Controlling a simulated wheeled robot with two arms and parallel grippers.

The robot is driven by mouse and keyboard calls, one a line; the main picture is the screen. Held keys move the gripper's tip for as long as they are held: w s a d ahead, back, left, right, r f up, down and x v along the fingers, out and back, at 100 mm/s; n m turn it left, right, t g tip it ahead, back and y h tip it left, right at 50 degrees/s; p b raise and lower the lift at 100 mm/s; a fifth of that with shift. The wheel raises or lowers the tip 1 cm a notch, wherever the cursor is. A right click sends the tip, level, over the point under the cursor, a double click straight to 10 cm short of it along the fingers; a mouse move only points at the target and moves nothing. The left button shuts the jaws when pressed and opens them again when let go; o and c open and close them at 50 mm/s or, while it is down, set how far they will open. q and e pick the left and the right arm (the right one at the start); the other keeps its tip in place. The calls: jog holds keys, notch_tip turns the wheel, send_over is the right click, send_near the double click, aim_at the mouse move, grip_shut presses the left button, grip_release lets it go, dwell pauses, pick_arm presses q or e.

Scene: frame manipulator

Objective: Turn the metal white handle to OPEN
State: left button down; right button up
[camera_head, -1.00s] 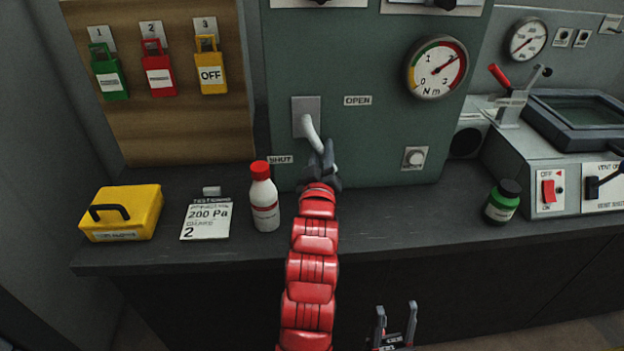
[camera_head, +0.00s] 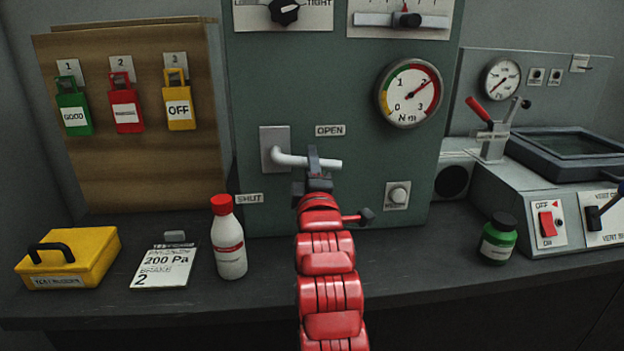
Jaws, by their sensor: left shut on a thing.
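The white metal handle (camera_head: 288,158) comes out of a grey square plate on the green panel and points right, nearly level with a slight downward slope. Its free end (camera_head: 336,163) lies just below the OPEN label (camera_head: 330,130). The SHUT label (camera_head: 249,198) is lower, below the plate. My left gripper (camera_head: 317,160) is shut on the handle's outer part, with its dark fingers around the bar. The red left arm comes up from below and hides part of the counter. My right gripper is out of view.
A white bottle with a red cap (camera_head: 229,245) stands close left of my arm. A card (camera_head: 164,267) and a yellow box (camera_head: 70,262) lie farther left. A green bottle (camera_head: 498,243) stands at the right. A torque gauge (camera_head: 409,93) is above right.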

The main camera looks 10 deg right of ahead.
pick_arm(q)
jog(key=shift+r+n+y+b, duration=0.4)
jog(key=shift+r+n+b, duration=0.25)
jog(key=shift+n, duration=0.45)
jog(key=shift+r, duration=0.1)
jog(key=c, duration=0.7)
grip_release()
jog(key=s+f, duration=0.2)
jog(key=s, duration=0.6)
jog(key=s+f, duration=0.1)
jog(key=s, duration=0.8)
jog(key=shift+f+p, duration=0.35)
